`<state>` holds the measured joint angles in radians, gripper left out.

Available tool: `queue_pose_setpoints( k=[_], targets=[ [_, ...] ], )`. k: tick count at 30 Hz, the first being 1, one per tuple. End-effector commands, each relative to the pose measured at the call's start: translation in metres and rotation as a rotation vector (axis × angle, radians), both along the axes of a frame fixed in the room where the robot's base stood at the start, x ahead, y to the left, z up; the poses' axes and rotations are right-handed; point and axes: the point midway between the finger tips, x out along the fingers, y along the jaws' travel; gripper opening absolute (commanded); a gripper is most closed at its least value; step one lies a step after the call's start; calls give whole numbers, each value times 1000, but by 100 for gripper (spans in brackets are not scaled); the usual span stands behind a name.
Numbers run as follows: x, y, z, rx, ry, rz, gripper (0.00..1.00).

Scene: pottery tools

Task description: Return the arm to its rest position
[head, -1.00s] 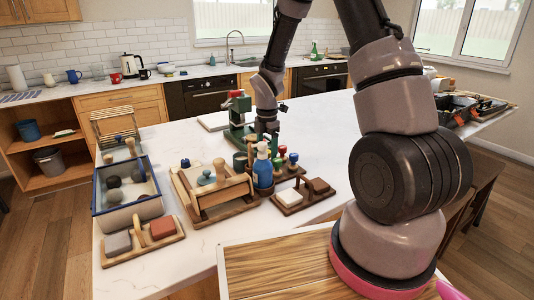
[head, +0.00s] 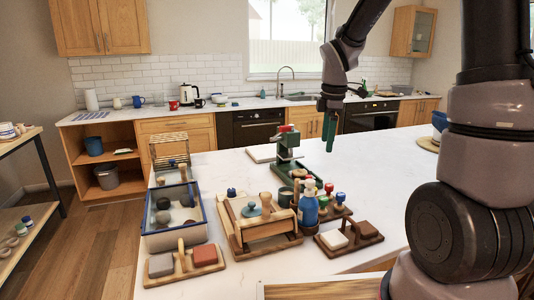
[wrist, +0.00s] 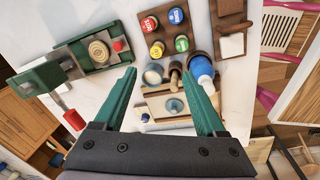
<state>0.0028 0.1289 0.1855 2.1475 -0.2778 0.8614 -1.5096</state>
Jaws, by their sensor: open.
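My arm reaches in from the right of the head view and bends down to my gripper (head: 330,130). The gripper hangs above the white counter (head: 384,150), right of and higher than the green press (head: 287,155). In the wrist view its green fingers are apart (wrist: 160,78) with nothing held between them. Below them lie a wooden box with a teal-knobbed lid, a blue bottle (wrist: 200,68) and a stamp rack (wrist: 167,32) with several coloured tops. The green press (wrist: 85,55) is left of the fingers in the wrist view.
On the counter's left stand a blue-rimmed basin (head: 175,240), a block tray (head: 185,263), the wooden box (head: 262,240) and the blue bottle (head: 308,207). A tray with white and brown blocks (head: 348,237) is to their right. The counter right of the press is largely clear.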

Motion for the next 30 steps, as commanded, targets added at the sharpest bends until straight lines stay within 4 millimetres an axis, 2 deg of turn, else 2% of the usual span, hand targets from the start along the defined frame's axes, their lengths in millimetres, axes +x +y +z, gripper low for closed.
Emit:
queue_pose_setpoints(
  k=[1, 3, 9, 12, 18, 21, 25, 30],
  targets=[
    [-13, -5, 23, 25, -41, -131, 73],
    [-30, -11, 47, 72, -84, -323, 73],
    [-86, -25, 102, 262, -180, -858, 73],
    [-115, -30, 123, 390, -207, -1114, 73],
    [-165, -34, 146, 644, -201, -1522, 73],
    [-180, -35, 150, 731, -181, -1645, 73],
    [-189, -35, 153, 787, -164, -1724, 73],
    [-190, -35, 153, 796, -159, -1740, 73]
  ],
)
